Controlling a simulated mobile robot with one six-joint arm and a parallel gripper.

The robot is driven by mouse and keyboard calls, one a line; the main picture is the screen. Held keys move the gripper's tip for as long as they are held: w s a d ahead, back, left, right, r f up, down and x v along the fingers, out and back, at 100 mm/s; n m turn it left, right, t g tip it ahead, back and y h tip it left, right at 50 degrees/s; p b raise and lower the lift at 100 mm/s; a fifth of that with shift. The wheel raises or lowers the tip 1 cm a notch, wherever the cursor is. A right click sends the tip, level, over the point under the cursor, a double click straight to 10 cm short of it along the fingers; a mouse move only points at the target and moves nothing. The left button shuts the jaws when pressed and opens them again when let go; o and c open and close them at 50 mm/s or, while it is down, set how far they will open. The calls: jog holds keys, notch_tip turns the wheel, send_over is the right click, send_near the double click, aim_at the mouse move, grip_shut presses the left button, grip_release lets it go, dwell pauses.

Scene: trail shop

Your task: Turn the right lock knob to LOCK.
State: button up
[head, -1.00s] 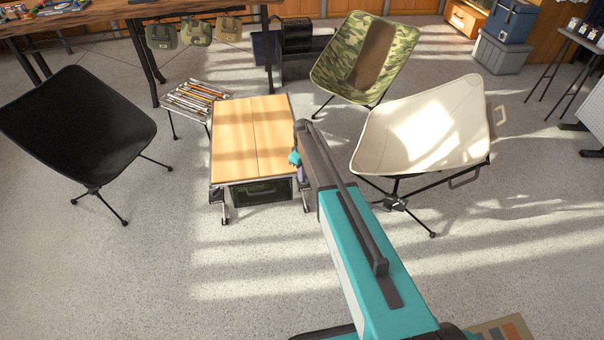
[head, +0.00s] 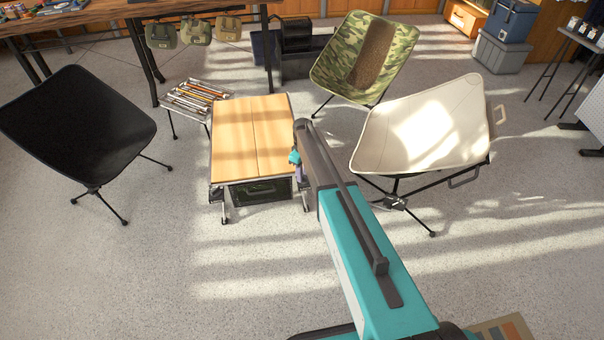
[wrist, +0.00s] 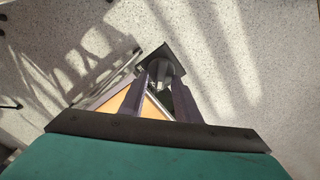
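A low folding table (head: 232,140) with a two-panel wooden top stands left of my arm in the head view. Its orange-lit corner (wrist: 117,103) shows in the wrist view, beside my fingers. My gripper (wrist: 165,75) points down at the table's right side, its two dark fingers apart. A grey block-like part (wrist: 159,72), which looks like the right lock knob, sits between the fingertips under a dark plate. I cannot tell whether the fingers touch it. In the head view my arm hides most of the gripper and the knob. No LOCK marking is readable.
A cream chair (head: 425,130) stands close to the right of my arm. A camouflage chair (head: 340,75) is behind it and a black chair (head: 75,120) is at the left. A small rack of poles (head: 196,98) adjoins the table. The front floor is clear.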

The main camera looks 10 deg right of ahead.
notch_tip(320, 180, up, 14)
jog(key=shift+f, duration=0.15)
dwell(0.6)
dwell(0.4)
jog(key=s+f+g+p, duration=0.25)
jog(key=s+f, duration=0.55)
jog(key=s, duration=0.5)
jog(key=s+f+g+p, duration=0.1)
jog(key=s+f+p, duration=0.2)
jog(key=s+f, duration=0.85)
jog(key=s+r+m+g+p, duration=0.2)
jog(key=s+m, duration=0.7)
jog(key=s, duration=2.2)
jog(key=shift+s+a+r, duration=0.15)
jog(key=shift+s+r, duration=0.1)
jog(key=shift+r, duration=0.15)
